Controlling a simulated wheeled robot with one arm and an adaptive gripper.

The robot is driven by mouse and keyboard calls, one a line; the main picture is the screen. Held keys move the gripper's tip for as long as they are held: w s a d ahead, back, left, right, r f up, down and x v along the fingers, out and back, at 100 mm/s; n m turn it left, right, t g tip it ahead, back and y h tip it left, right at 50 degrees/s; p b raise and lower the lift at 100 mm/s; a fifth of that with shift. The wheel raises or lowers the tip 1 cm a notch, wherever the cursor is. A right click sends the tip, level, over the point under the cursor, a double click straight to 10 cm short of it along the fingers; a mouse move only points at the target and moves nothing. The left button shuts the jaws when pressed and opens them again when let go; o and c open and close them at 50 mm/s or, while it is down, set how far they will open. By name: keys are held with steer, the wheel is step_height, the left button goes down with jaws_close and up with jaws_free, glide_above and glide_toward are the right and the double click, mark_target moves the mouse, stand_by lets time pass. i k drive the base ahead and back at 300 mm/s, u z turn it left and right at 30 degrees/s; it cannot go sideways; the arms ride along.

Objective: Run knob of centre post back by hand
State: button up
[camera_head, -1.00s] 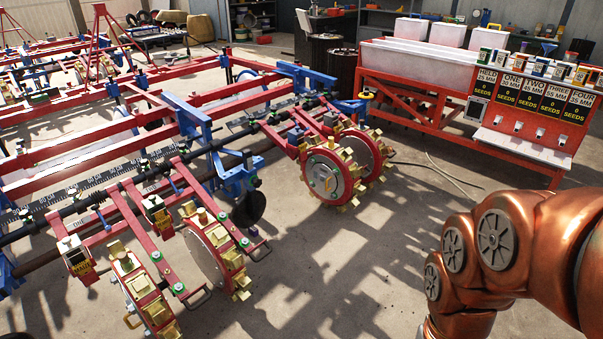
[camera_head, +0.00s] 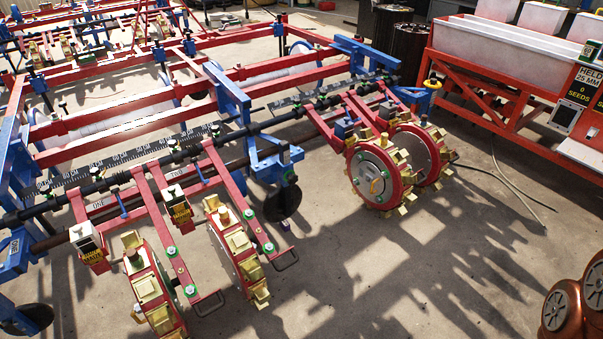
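The punch planter's red frame (camera_head: 130,122) fills the left and middle of the head view. A blue upright (camera_head: 228,95) stands near the middle of its front bar, with a blue bracket (camera_head: 268,165) and a dark disc (camera_head: 283,203) below. I cannot tell which part is the centre post's knob. Red punch wheels with brass-coloured cups stand in two groups, one at the right (camera_head: 372,178) and one at the front left (camera_head: 238,248). A yellow part (camera_head: 433,84) sits on the blue bracket at the bar's right end. My gripper is out of view; only my copper arm shows at the lower right.
A red stand (camera_head: 480,90) with white bins and seed labels is at the upper right. A cable (camera_head: 510,185) lies on the floor before it. Bare concrete (camera_head: 400,270) is open right of the front wheels. Another red and blue machine (camera_head: 90,40) stands behind.

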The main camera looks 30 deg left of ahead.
mark_target(293, 178)
steer(key=u, duration=0.35)
steer(key=i, duration=0.7)
steer(key=u, duration=0.95)
steer(key=i, duration=0.25)
steer(key=u, duration=0.15)
